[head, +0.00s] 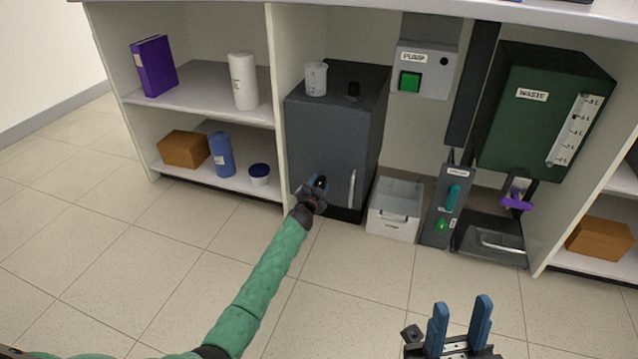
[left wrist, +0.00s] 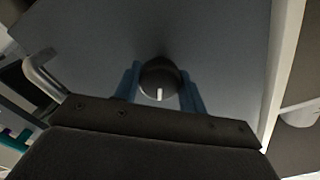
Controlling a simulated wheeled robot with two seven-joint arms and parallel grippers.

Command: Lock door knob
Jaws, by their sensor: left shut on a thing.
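The dark grey cabinet (head: 330,130) stands under the bench, with its door facing me and a pale vertical handle (head: 352,188) at the door's right side. In the left wrist view, the round black door knob (left wrist: 158,78) with a white mark pointing down in the picture sits between the two blue fingers of my left gripper (left wrist: 160,88), which is shut on it. In the head view my left gripper (head: 314,188) is at the lower part of the door and mostly hides the knob. My right gripper (head: 460,322) is open and empty, low in the foreground, away from the cabinet.
Shelves with items (head: 200,88) stand left. The floor in front is clear.

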